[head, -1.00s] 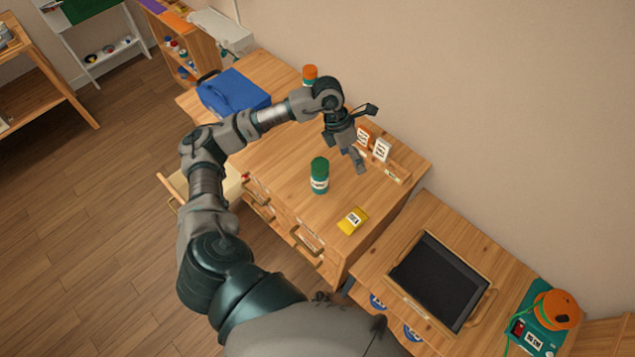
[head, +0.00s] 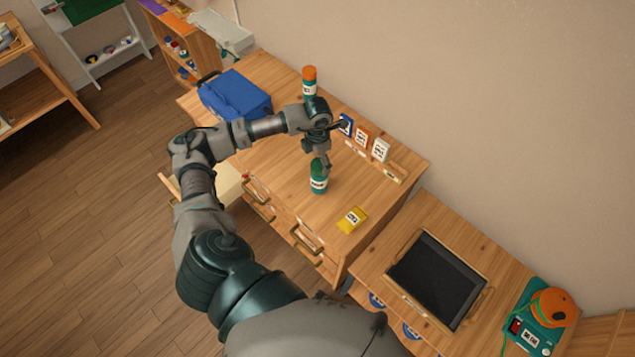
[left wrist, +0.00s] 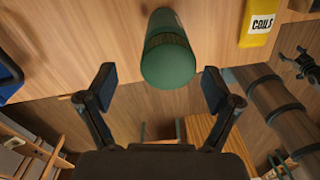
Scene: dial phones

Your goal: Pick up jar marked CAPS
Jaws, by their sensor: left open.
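A green jar (head: 319,180) with a white label stands on the wooden dresser top. A taller green jar with an orange lid (head: 309,78) stands farther back. I cannot read the label on either jar, so I cannot tell which says CAPS. My left gripper (head: 322,162) is open and empty at the top of the nearer green jar, partly covering it. In the left wrist view the green jar (left wrist: 168,62) shows end-on, just beyond and between the spread fingers (left wrist: 160,88). Whether they touch it is unclear. My right gripper is not in view.
A yellow packet (head: 352,220), marked COILS in the left wrist view (left wrist: 259,20), lies nearer the dresser's front. Several labelled cards (head: 362,137) stand along the wall side. A blue case (head: 235,95) lies at the back left. A drawer (head: 228,184) is open.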

